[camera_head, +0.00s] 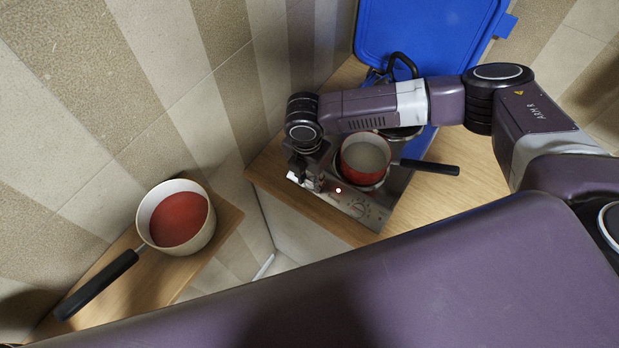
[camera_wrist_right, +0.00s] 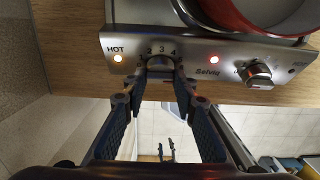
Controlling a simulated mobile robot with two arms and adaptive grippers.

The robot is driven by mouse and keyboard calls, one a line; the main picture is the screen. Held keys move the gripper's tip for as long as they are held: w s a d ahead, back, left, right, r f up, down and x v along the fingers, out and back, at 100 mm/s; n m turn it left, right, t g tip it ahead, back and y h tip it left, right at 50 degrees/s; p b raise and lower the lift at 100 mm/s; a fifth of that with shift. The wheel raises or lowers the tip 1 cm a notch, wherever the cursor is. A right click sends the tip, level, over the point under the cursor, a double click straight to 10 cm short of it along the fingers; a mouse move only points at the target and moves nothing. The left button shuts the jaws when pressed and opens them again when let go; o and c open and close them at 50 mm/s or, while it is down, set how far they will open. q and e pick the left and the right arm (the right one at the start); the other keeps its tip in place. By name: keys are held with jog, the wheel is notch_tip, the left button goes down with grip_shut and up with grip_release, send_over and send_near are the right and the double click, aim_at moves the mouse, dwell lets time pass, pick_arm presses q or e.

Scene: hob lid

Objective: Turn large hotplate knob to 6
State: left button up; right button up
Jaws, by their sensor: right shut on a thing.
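The steel hob (camera_head: 377,219) stands on a wooden counter, with its control panel (camera_wrist_right: 200,60) along the front edge. My right gripper (camera_head: 312,180) is at the panel's left end. In the wrist view its fingers (camera_wrist_right: 157,84) are shut on the left knob (camera_wrist_right: 160,64), one on each side. Numbers such as 2, 3 and 4 show above that knob; its pointer is hard to read. A second knob (camera_wrist_right: 258,75) sits free at the right and also shows in the head view (camera_head: 358,208). I cannot tell which knob serves the large hotplate. My left gripper is out of view.
A red pan (camera_head: 365,155) stands on the hob close behind the panel, its black handle pointing right. A white pot (camera_head: 165,195) stands left.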

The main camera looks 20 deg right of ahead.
aim_at(309, 188)
dwell(0.5)
jog(key=o, duration=1.1)
jog(key=shift+r, duration=0.15)
jog(key=r, duration=1.1)
jog(key=shift+s+a+r, duration=0.2)
jog(key=shift+a+r, duration=0.05)
jog(key=shift+r, duration=0.1)
